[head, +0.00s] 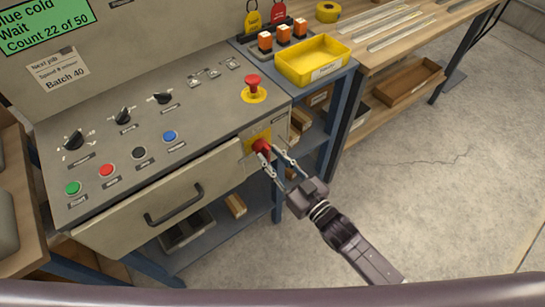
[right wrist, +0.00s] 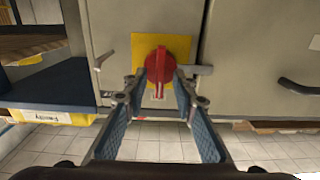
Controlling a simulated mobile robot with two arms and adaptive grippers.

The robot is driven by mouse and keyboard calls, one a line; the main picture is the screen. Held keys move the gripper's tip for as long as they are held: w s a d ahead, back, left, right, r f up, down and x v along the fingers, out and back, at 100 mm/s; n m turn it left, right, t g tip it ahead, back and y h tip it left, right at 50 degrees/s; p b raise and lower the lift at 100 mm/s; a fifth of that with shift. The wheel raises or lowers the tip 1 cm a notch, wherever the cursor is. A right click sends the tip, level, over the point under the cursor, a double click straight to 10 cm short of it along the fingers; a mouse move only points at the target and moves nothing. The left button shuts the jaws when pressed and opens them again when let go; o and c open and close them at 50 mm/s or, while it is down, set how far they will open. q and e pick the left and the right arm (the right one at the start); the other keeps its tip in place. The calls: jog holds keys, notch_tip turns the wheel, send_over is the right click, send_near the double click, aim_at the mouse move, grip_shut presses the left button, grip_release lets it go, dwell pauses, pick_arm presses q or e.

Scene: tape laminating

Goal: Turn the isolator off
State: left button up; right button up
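The isolator is a red rotary handle (head: 261,146) on a yellow plate at the front right corner of the grey machine cabinet. In the right wrist view the red handle (right wrist: 160,66) stands upright on its yellow plate (right wrist: 141,44), its grip part vertical. My right gripper (head: 272,157) is at the isolator, fingers apart, one tip to each side of the handle. In the right wrist view the fingers (right wrist: 161,92) are spread with the handle between their tips; I cannot tell whether they touch it. My left gripper is not in view.
Above the isolator, a red emergency button (head: 253,82) sits on the sloped panel with several knobs and coloured buttons. A drawer handle (head: 174,205) sticks out to the left. A yellow tray (head: 313,62) stands behind. The concrete floor (head: 430,170) at right is clear.

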grip_shut()
jog(key=shift+n, duration=0.3)
dwell(0.3)
jog(key=n, duration=0.3)
jog(key=shift+s, duration=0.1)
jog(key=n, duration=0.4)
jog(key=shift+a+f, duration=0.15)
jog(key=n, duration=0.4)
jog(key=shift+s+f+n+b, duration=0.1)
jog(key=shift+f+n+b, duration=0.05)
jog(key=shift+n+b, duration=0.15)
jog(key=n+b, duration=0.1)
jog(key=n, duration=0.4)
jog(key=shift+a+f+n+b, duration=0.1)
jog(key=shift+f+n+b, duration=0.05)
jog(key=shift+n+b, duration=0.15)
